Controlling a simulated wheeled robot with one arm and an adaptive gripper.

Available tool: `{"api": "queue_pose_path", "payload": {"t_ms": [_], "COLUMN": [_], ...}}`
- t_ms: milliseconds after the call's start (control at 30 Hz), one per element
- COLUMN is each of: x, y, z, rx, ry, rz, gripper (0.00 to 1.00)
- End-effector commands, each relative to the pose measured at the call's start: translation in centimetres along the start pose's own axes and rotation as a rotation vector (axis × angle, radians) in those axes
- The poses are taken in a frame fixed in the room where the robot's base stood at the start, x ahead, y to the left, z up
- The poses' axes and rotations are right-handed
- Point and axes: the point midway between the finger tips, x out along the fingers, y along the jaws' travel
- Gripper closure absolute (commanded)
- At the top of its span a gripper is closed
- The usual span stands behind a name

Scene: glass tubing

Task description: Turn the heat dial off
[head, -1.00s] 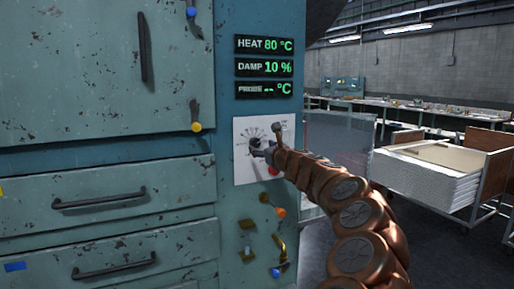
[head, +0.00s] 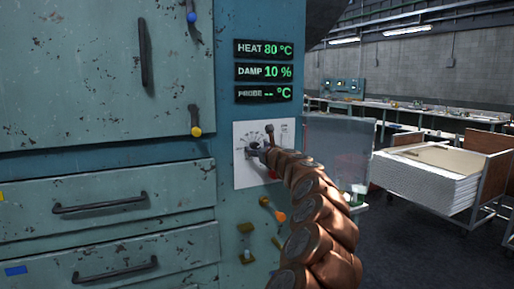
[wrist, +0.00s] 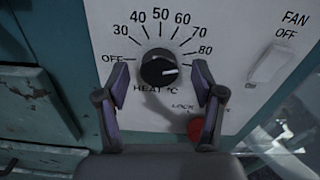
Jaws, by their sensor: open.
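The heat dial (wrist: 159,68) is a round black knob on a white panel, with a scale from OFF on the left through 30 to 80 on the right. Its white pointer mark points right, a little below the 80. In the head view the dial (head: 254,146) is partly covered by my gripper (head: 262,151). In the wrist view my gripper (wrist: 160,88) is open, with one finger on each side of the dial. I cannot tell whether the fingers touch it. The heat display (head: 264,49) reads 80 °C.
A white fan switch (wrist: 270,65) and a red knob (wrist: 195,128) marked LOCK share the panel (wrist: 110,25). An orange-tipped lever (head: 273,210) sits below the panel. Drawers with black handles (head: 100,203) are at left. A cart of sheets (head: 430,180) stands at right.

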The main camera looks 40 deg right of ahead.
Motion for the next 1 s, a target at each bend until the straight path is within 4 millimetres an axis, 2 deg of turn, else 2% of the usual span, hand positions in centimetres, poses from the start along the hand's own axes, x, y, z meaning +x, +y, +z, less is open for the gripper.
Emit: {"api": "queue_pose_path", "payload": {"t_ms": [200,600,1000], "x": [1.0,1.22,1.22], "y": [0.01,0.03,0.03], "z": [-0.09,0.0,-0.02], "rx": [0.0,0.0,0.0], "ry": [0.001,-0.001,0.0], "rz": [-0.001,0.0,0.0], "gripper": [0.32,0.32,0.73]}}
